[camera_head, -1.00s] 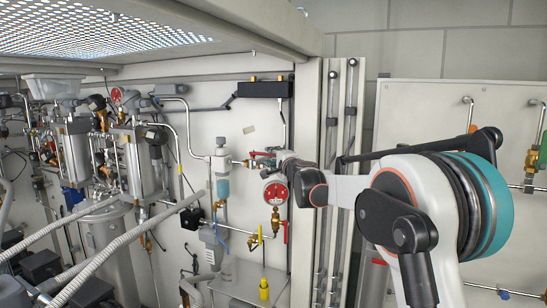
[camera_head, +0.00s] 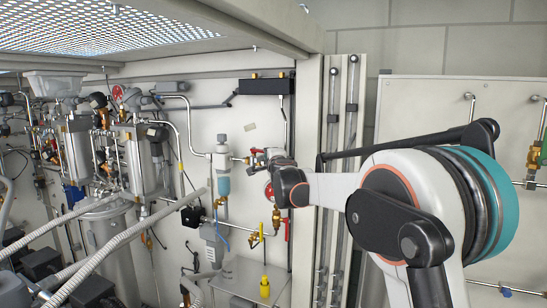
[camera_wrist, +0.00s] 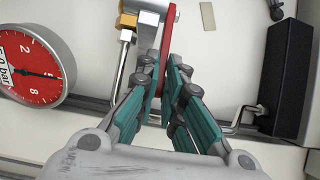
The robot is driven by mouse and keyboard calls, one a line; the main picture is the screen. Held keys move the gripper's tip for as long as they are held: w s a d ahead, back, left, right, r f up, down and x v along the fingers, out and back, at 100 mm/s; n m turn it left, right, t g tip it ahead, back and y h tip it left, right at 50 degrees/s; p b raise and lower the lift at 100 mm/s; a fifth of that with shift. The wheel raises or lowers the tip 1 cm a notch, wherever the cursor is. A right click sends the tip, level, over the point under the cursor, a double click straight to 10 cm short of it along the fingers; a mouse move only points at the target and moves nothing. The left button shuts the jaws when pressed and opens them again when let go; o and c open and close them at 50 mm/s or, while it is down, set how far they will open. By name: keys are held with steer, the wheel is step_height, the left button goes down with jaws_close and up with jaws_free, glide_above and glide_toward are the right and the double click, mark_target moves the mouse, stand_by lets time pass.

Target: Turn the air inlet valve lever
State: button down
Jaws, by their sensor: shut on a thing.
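The red valve lever (camera_wrist: 167,40) stands upright between my fingertips in the wrist view, with a brass fitting (camera_wrist: 127,20) and a metal pipe to its left. My gripper (camera_wrist: 166,70) is shut on the lever, its teal-padded fingers on both sides of it. In the head view my gripper (camera_head: 263,158) reaches to the valve on the cabinet's back wall and hides most of the lever. A red pressure gauge (camera_wrist: 30,68) is left of my fingers in the wrist view; the gripper partly covers it in the head view.
A black box (camera_head: 265,87) is above the valve; the wrist view shows a black box (camera_wrist: 283,75) on the right. A blue-bowled filter (camera_head: 222,172) is close on the left. Grey vertical rails (camera_head: 340,120) stand to the right.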

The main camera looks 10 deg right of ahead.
steer(key=shift+s+a+m+h, duration=0.15)
steer(key=shift+a+m+h, duration=0.15)
steer(key=shift+h, duration=0.1)
steer(key=c, duration=1.7)
jaws_free()
steer(key=s, duration=0.8)
steer(key=s+a, duration=0.1)
steer(key=s, duration=0.3)
steer(key=shift+a, duration=0.1)
